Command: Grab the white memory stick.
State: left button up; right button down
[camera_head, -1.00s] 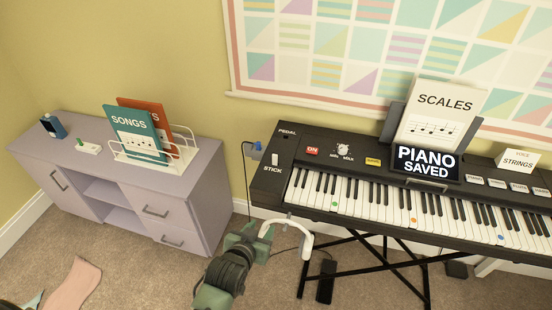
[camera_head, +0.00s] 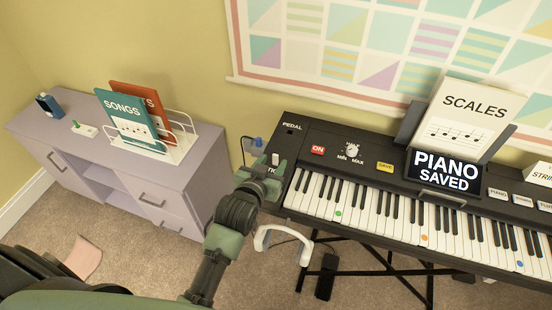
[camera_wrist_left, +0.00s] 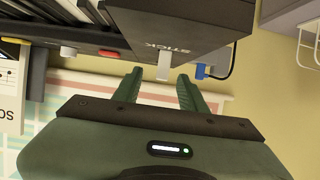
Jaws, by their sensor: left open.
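The white memory stick (camera_head: 275,159) sticks out of the STICK port at the left end of the black piano (camera_head: 300,134). In the left wrist view the white memory stick (camera_wrist_left: 163,68) shows below the word STICK. My left gripper (camera_head: 268,174) is at the piano's left end, close to the stick, and covers part of the STICK label. In the left wrist view its green fingers (camera_wrist_left: 160,84) are open, and the stick appears in line with the gap, near the fingertips. I cannot tell the remaining distance. My right gripper is not in view.
A blue plug (camera_wrist_left: 200,71) with a cable sits beside the stick. White headphones (camera_head: 284,238) hang below the piano's left end. A grey cabinet (camera_head: 190,172) with a songbook rack stands to the left. The piano screen (camera_head: 443,172) reads PIANO SAVED.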

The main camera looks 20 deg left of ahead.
aim_at(275, 159)
pick_arm(q)
jog(key=x, duration=0.4)
jog(key=shift+a+f, duration=0.2)
jog(key=shift+w+f, duration=0.1)
jog(key=shift+w, duration=0.15)
grip_shut()
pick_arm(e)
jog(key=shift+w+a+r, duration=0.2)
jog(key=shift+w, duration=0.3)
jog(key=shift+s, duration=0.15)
